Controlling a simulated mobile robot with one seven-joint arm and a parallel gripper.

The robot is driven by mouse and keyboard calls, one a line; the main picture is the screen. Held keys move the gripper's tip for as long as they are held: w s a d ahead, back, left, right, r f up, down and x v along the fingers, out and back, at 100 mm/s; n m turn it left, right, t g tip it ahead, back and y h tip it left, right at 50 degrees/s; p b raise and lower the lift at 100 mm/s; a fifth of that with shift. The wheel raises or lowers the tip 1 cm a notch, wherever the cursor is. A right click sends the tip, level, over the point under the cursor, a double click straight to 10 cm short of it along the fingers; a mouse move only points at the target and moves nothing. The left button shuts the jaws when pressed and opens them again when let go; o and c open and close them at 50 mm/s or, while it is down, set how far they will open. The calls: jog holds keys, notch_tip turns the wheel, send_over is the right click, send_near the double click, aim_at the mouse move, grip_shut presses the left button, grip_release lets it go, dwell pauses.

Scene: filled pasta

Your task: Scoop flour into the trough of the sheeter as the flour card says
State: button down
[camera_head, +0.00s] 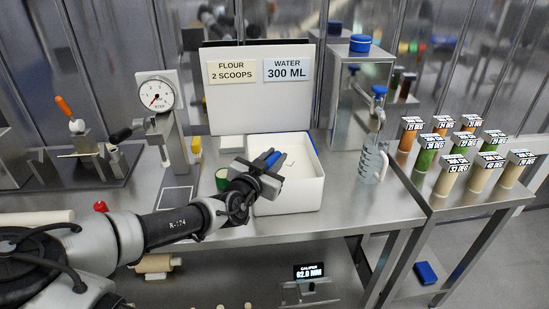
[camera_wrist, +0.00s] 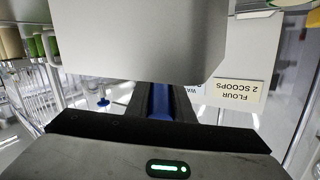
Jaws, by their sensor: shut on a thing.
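The flour card (camera_head: 231,72) reads "FLOUR 2 SCOOPS"; in the wrist view the card (camera_wrist: 240,92) shows upside down. My gripper (camera_head: 266,175) is at the left part of an open white bin (camera_head: 297,197) on the steel table. It is shut on a blue handle (camera_head: 270,158), which also shows between the fingers in the wrist view (camera_wrist: 160,102). I take this for the scoop's handle; its bowl is hidden, so I cannot tell whether it holds flour. The bin's inside looks pale. I cannot clearly make out the sheeter's trough.
A water card (camera_head: 287,70) reads "300 ML". A dial gauge (camera_head: 156,94) stands left of the bin. A clear jug (camera_head: 371,163) stands under a blue-topped tap (camera_head: 379,92) at right. Several labelled jars (camera_head: 452,172) fill the right side table. A green object (camera_head: 222,179) is beside my wrist.

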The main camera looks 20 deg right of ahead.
jog(key=shift+r, duration=0.15)
notch_tip(320, 180, up, 12)
jog(key=p, duration=1)
dwell(0.3)
dwell(0.5)
